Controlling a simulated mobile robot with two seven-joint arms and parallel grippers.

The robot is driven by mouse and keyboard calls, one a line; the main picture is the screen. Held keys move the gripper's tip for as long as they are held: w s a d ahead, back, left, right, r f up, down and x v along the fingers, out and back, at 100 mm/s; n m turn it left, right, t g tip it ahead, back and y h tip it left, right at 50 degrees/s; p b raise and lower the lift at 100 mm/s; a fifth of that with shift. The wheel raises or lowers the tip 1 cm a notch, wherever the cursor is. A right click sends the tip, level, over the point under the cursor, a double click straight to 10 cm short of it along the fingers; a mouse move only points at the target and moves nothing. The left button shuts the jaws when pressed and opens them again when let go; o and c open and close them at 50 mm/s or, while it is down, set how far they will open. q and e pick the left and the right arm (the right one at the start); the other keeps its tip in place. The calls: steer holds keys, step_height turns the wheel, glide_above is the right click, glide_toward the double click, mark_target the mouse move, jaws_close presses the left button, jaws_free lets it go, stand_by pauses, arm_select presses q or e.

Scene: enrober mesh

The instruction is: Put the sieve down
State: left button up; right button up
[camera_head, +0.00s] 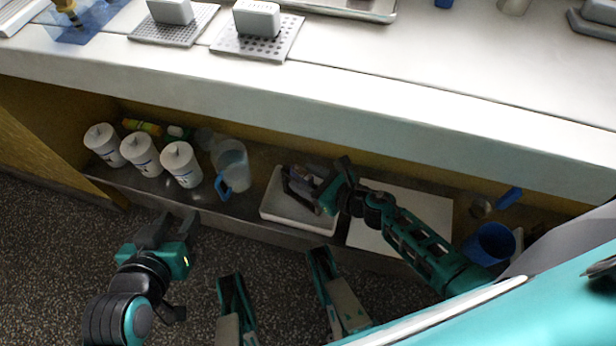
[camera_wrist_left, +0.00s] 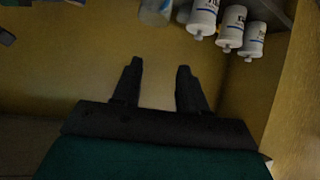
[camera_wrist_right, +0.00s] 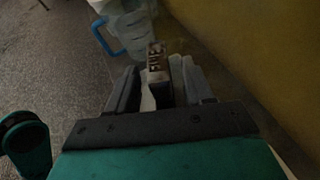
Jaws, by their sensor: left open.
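The sieve (camera_head: 297,188) appears as a dark-framed piece at the white tray (camera_head: 272,212) on the low shelf. I cannot tell whether it touches the tray. My right gripper (camera_head: 327,190) is at its right side with the fingers closed around part of it. My left gripper (camera_head: 172,226) is open and empty in front of the shelf, below the white tubs. The left wrist view shows its fingers (camera_wrist_left: 158,80) apart.
Several white tubs (camera_head: 142,155) and a clear jug with a blue handle (camera_head: 234,160) stand left of the tray. A white board (camera_head: 385,205) lies to its right, then a blue cup (camera_head: 490,245). The white counter (camera_head: 330,105) overhangs the shelf.

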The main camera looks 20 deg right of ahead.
arm_select(q)
steer(key=shift+s, duration=0.1)
arm_select(e)
steer(key=shift+r, duration=0.1)
steer(key=p+v, duration=0.2)
steer(key=v, duration=0.9)
step_height(320, 180, up, 8)
steer(key=w+m+t+h, duration=0.3)
steer(key=m+h, duration=0.1)
steer(key=m, duration=1.8)
arm_select(q)
steer(key=shift+s+a+r, duration=0.15)
steer(key=shift+a+r, duration=0.1)
steer(key=shift+r, duration=0.15)
arm_select(e)
steer(key=s+a+r+m+g, duration=0.2)
steer(key=s+a+m+g, duration=0.1)
steer(key=m, duration=1.4)
steer(key=shift+s+a+m+g, duration=0.3)
steer(key=shift+s+a+m, duration=0.1)
steer(key=shift+a, duration=0.5)
